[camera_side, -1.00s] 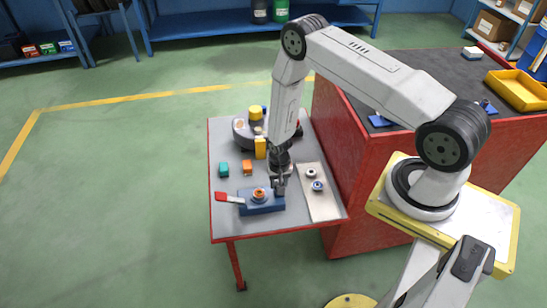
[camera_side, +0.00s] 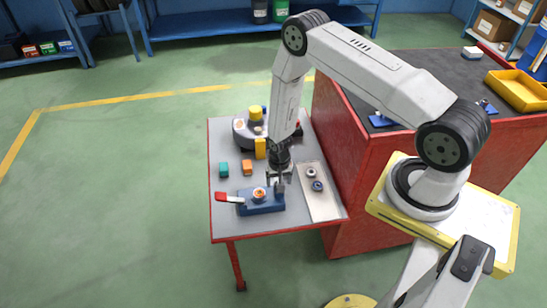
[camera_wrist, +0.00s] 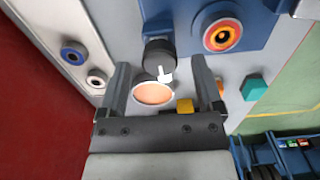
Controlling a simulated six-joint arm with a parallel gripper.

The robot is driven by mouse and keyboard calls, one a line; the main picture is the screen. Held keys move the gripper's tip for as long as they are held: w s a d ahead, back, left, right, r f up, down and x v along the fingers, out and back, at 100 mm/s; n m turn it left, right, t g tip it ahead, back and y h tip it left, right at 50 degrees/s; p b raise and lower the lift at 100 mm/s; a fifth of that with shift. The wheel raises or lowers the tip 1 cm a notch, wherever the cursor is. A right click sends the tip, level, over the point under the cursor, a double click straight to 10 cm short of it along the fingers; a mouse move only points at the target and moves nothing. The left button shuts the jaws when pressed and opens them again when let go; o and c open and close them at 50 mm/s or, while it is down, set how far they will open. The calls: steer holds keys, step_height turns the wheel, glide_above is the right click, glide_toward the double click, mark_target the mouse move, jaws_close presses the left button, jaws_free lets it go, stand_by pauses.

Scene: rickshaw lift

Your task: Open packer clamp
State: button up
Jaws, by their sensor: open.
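The packer clamp is a blue block (camera_side: 262,202) with an orange-centred ring (camera_side: 259,194) on top and a red-tipped lever (camera_side: 222,197) lying out to the left. In the wrist view the blue block (camera_wrist: 185,12) is at the top, with its ring (camera_wrist: 222,34) at upper right. A dark round post (camera_wrist: 160,52) stands at the block's edge. My gripper (camera_side: 279,180) is just above the block's right end, pointing down. In the wrist view my gripper (camera_wrist: 160,78) has its fingers apart, the post showing between them. Contact cannot be told.
A teal block (camera_side: 223,170) and an orange block (camera_side: 247,167) lie behind the clamp. A dark round fixture (camera_side: 242,133) with yellow parts stands at the back. A pale tray (camera_side: 319,204) with two small rings lies at right. A red cabinet (camera_side: 350,190) borders the table.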

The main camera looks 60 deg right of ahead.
steer(key=shift+r, duration=3.45)
steer(key=shift+w+a+r, duration=0.15)
steer(key=shift+r, duration=0.5)
steer(key=a+r+n+t, duration=0.1)
steer(key=a+r+n, duration=0.3)
steer(key=r, duration=1)
steer(key=s+a+r+n+t, duration=0.1)
steer(key=s+a+r+n, duration=0.3)
steer(key=s+r, duration=0.5)
steer(key=shift+s+r+n+t, duration=0.3)
steer(key=shift+r+n, duration=0.3)
steer(key=shift+r, duration=0.6)
